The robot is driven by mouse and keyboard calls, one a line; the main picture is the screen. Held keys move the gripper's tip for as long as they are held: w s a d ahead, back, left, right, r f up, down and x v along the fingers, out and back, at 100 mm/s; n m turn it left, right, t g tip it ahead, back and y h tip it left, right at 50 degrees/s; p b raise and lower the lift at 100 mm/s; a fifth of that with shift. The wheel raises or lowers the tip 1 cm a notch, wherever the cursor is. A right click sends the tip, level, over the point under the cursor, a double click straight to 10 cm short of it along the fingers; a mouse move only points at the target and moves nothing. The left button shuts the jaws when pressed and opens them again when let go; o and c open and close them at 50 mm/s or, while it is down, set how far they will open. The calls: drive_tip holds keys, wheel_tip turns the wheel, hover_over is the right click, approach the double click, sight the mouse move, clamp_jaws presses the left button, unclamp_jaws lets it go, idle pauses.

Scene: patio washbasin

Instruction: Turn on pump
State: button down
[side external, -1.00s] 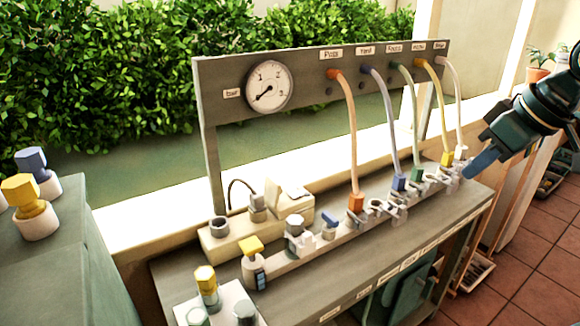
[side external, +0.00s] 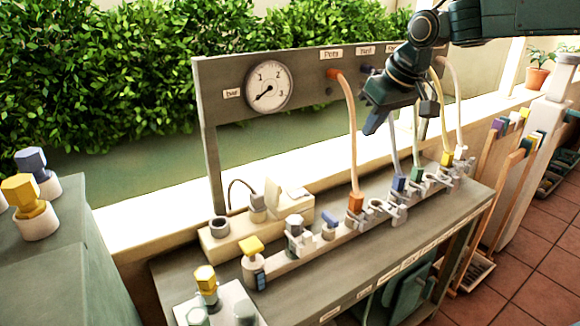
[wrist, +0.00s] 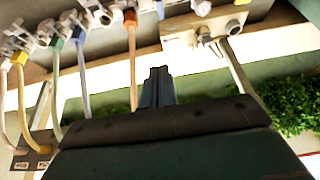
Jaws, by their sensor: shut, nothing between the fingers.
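A cream power box (side external: 260,226) stands at the back of the grey bench, with a grey round socket, a plugged-in dark cable and a raised part with a pale rocker switch (side external: 293,190). I cannot tell the switch's position. Part of the box shows at the top of the wrist view (wrist: 180,40). The round pressure gauge (side external: 268,87) on the panel has its needle pointing to the lower left. No pump body can be made out for sure. My gripper (side external: 374,122) is shut and empty, in the air above the bench, right of the orange hose; its closed fingers (wrist: 159,72) show in the wrist view.
Several coloured hoses run from the panel (side external: 222,100) to valves along the bench; the orange one (side external: 352,130) is nearest the box. A yellow-topped valve (side external: 252,260) and a blue valve handle (side external: 330,219) stand in front of the box. Air above the box is clear.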

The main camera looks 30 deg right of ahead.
drive_tip(key=w+a+f, duration=0.2)
drive_tip(key=w+f, duration=0.3)
drive_tip(key=w, duration=0.3)
drive_tip(key=w+a+f, duration=0.2)
drive_tip(key=w+f, duration=0.3)
drive_tip(key=w, duration=0.3)
drive_tip(key=shift+w+f, duration=0.4)
drive_tip(key=shift+f, duration=0.15)
approach(290, 187)
drive_tip(key=x, duration=0.4)
drive_tip(key=shift+w+f, duration=0.25)
drive_tip(key=shift+f, duration=0.05)
drive_tip(key=shift+x, duration=1.05)
